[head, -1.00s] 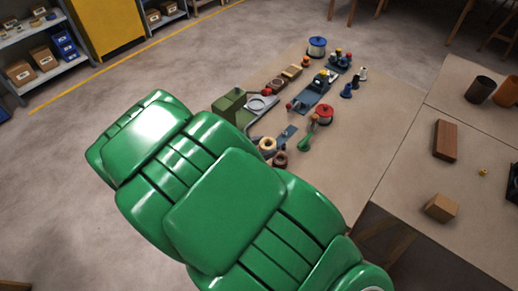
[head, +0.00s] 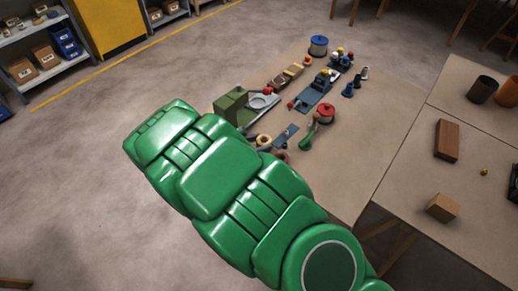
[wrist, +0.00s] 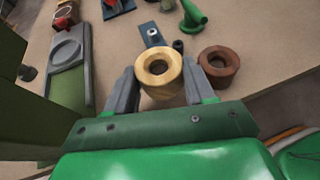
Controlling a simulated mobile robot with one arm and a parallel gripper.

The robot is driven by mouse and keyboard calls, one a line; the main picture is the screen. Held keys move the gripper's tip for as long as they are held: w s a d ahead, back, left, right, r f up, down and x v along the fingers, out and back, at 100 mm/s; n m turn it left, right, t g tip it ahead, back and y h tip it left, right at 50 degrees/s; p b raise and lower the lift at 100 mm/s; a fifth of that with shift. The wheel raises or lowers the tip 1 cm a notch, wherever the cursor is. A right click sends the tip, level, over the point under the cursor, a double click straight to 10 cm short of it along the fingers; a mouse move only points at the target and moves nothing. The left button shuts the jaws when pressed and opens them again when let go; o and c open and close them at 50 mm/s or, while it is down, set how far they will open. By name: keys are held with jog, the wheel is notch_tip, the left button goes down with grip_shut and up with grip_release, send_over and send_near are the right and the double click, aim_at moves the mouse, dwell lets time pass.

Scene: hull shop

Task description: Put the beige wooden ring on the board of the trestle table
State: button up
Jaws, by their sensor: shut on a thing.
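The beige wooden ring (wrist: 158,86) is between the two fingers of my gripper (wrist: 160,78) in the wrist view, and the gripper is shut on it. In the head view the ring (head: 263,141) shows just past my green arm, which hides the gripper. I cannot tell whether the ring touches the surface below. A pale board (head: 365,140) with many small things lies below the ring. At the right, another pale board (head: 410,190) stands on slanted wooden legs. I cannot tell for sure which is the trestle table.
A dark brown ring (wrist: 219,66) lies just right of my gripper. A blue-grey plate (wrist: 152,35) and a green funnel-like piece (wrist: 190,17) lie beyond. A green box (head: 230,105) stands left. The right board carries a brick-like block (head: 446,140) and a wooden block (head: 442,207), with free room between.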

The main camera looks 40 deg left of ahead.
jog(key=shift+f, duration=1.55)
jog(key=o, duration=0.8)
jog(key=shift+c, duration=0.2)
jog(key=v, duration=1.2)
jog(key=shift+r, duration=0.1)
